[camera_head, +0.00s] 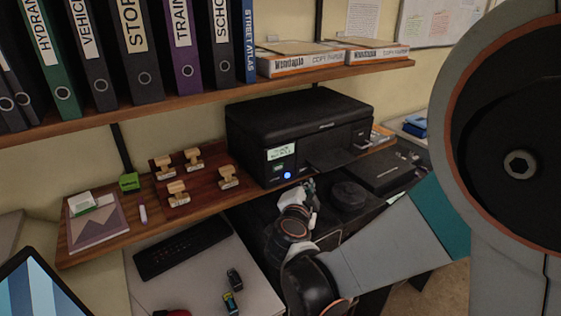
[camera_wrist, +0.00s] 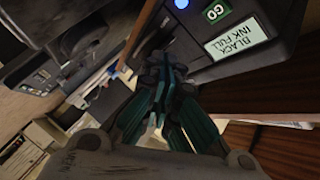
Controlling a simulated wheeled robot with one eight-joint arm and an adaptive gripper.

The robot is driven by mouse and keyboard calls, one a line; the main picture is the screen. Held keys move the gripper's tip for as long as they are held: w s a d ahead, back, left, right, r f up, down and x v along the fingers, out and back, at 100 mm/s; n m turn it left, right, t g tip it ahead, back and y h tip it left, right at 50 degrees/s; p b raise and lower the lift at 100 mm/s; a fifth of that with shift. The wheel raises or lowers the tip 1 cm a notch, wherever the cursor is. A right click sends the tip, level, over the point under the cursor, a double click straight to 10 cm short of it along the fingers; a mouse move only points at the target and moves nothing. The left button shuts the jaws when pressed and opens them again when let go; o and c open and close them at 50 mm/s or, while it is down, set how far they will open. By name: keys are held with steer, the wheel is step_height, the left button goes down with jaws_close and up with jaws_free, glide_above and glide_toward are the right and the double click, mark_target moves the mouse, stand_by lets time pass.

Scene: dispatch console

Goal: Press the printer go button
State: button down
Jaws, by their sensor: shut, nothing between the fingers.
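A black printer (camera_head: 300,125) stands on a wooden shelf, with a small lit display (camera_head: 281,152) on its front. Below the display is a round, glowing blue button (camera_head: 287,175). In the wrist view, the blue button (camera_wrist: 181,3) is cut by the top edge, beside a green "GO" label (camera_wrist: 215,12). The display (camera_wrist: 237,36) there reads "BLACK INK FULL", upside down. My gripper (camera_head: 310,185) is shut and empty, just right of and slightly below the button in the head view. In the wrist view, my fingertips (camera_wrist: 166,66) appear below the button, apart from it.
Several wooden stamps (camera_head: 178,192) stand on a tray left of the printer. Binders (camera_head: 130,50) and paper boxes (camera_head: 300,64) fill the shelf above. A keyboard (camera_head: 183,247) lies below on the desk.

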mark_target(278, 167)
steer(key=shift+w+a, duration=0.8)
steer(key=shift+w, duration=0.4)
steer(key=shift+w+a, duration=0.8)
steer(key=shift+w, duration=0.35)
steer(key=shift+w+a, duration=0.8)
steer(key=shift+w, duration=0.4)
steer(key=shift+w+a, duration=0.2)
steer(key=shift+w, duration=0.1)
